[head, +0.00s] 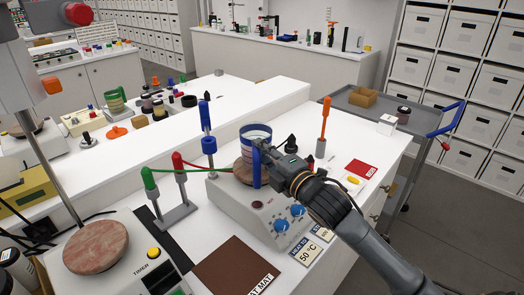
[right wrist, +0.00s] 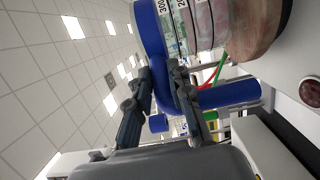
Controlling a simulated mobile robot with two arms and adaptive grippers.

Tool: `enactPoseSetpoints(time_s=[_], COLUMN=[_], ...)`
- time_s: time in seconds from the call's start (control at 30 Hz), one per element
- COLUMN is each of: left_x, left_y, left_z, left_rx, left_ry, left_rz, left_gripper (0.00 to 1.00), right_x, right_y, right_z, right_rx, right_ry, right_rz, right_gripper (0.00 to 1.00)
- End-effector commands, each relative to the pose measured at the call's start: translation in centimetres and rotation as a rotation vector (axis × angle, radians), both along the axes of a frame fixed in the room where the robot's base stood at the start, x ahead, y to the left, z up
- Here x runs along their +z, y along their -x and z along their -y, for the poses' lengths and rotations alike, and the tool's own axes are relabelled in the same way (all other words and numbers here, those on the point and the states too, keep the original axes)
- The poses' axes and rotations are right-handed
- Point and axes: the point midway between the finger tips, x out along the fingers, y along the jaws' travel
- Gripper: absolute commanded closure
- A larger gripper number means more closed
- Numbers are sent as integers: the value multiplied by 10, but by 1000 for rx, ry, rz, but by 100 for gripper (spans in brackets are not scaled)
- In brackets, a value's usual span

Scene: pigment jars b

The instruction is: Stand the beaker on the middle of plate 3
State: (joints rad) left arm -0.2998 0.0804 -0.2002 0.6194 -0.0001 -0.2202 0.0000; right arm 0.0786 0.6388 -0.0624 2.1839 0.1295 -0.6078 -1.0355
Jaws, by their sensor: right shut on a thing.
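The beaker (head: 257,132) is clear with a blue rim band and a blue handle. It is upright at the brown round plate (head: 243,172) of a white hotplate unit in the head view. My right gripper (head: 262,150) is shut on the beaker's handle, on the near right side. In the right wrist view the beaker (right wrist: 196,25) shows measuring marks, and its blue handle runs between the fingers (right wrist: 165,88). Its base is at the plate (right wrist: 258,28); I see no clear gap. The gripper hides part of the plate. I cannot read a plate number. My left gripper is out of view.
A rod stand with a blue clamp (head: 208,145) and a holder with green and red leads (head: 178,200) stand left of the hotplate. A brown mat (head: 237,268) lies in front. Another round plate (head: 96,246) is at the lower left. An orange-topped rod (head: 324,125) stands right.

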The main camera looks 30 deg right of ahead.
Motion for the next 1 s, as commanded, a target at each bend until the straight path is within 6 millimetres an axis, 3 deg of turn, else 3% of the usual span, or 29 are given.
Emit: enactPoseSetpoints(time_s=[1.0], left_x=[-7], left_y=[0], left_z=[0], left_rx=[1], left_ry=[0], left_rz=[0], left_gripper=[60], right_x=[-10], right_y=[0], right_z=[0], right_rx=[1], right_ry=[1], right_rz=[4], right_gripper=[100])
